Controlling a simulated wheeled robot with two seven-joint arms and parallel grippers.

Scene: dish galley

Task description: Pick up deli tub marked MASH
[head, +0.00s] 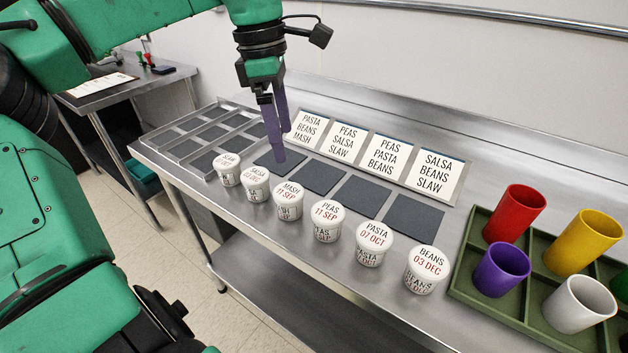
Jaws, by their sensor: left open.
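The deli tub marked MASH (289,202) is a white lidded tub with "MASH 11 SEP" on its lid. It stands upright on the steel counter in the front row, between the SALSA tub (255,185) and the PEAS tub (328,222). My left gripper (276,150) hangs from above with purple fingers pointing down. It is open and empty, above and behind the MASH tub, over the leftmost dark square mat (279,168), apart from the tub. My right gripper does not show.
SLAW (228,170), PASTA (372,243) and BEANS (427,269) tubs share the row. Several label cards (386,165) lean behind dark mats. A compartment tray (196,137) sits left. A green crate (479,292) with coloured cups stands right.

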